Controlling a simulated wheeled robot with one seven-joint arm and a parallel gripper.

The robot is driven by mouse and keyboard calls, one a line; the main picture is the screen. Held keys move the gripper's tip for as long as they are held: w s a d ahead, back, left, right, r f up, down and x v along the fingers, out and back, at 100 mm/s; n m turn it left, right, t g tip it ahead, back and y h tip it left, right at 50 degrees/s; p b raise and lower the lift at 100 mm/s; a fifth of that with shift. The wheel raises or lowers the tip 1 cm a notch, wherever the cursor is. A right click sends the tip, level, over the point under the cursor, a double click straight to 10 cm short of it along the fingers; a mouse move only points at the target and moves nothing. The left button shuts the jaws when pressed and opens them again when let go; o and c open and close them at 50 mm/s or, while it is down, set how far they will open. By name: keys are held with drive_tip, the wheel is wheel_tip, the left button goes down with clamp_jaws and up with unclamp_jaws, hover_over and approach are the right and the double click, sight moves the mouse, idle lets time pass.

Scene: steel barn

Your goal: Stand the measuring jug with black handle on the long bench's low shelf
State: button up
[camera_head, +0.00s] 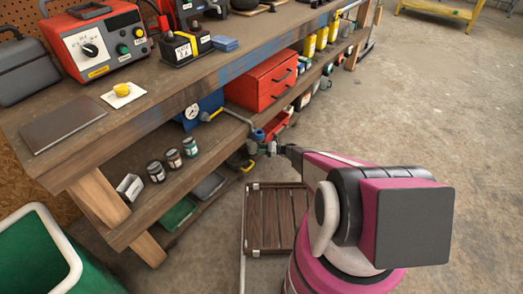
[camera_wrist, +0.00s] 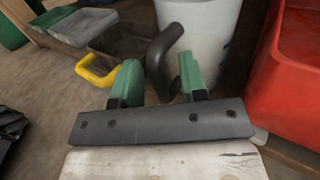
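The measuring jug (camera_wrist: 208,45) is a whitish vessel with a thick black handle (camera_wrist: 160,55) in the wrist view. My gripper (camera_wrist: 158,80) has its two green fingers apart, with the handle between them. A gap shows on the right side of the handle; the left finger is close to it. In the head view my gripper (camera_head: 263,148) is at the bench's front edge, and I cannot make out the jug there. The long bench's low shelf (camera_head: 148,205) runs under the worktop, with several small jars at its near end.
A red bin (camera_wrist: 290,70) stands right of the jug. A tray with a yellow handle (camera_wrist: 97,72) is on its left. A red toolbox (camera_head: 262,82) and a blue tank with a gauge (camera_head: 203,108) stand on the shelf. Bare shelf shows between jars and tank.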

drive_tip(key=d, duration=1.2)
drive_tip(key=s+a+r+n+g+h, duration=0.15)
drive_tip(key=s+r+n+h, duration=0.3)
drive_tip(key=s+r, duration=0.5)
drive_tip(key=s+a+r+n+g+h, duration=0.15)
drive_tip(key=s+r+n+h, duration=0.35)
drive_tip(key=r, duration=0.7)
drive_tip(key=s+d+r+n+t+h, duration=0.1)
drive_tip(key=s+d+r+n+h, duration=0.3)
drive_tip(key=s+r, duration=0.4)
drive_tip(key=s+d+r+n+t+h, duration=0.1)
drive_tip(key=s+d+r+n+h, duration=0.3)
drive_tip(key=s+r, duration=0.4)
wheel_tip(320, 180, up, 3)
drive_tip(key=shift+d+r+n, duration=0.1)
drive_tip(key=shift+d+n, duration=0.1)
drive_tip(key=shift+n, duration=0.35)
drive_tip(key=shift+h, duration=0.25)
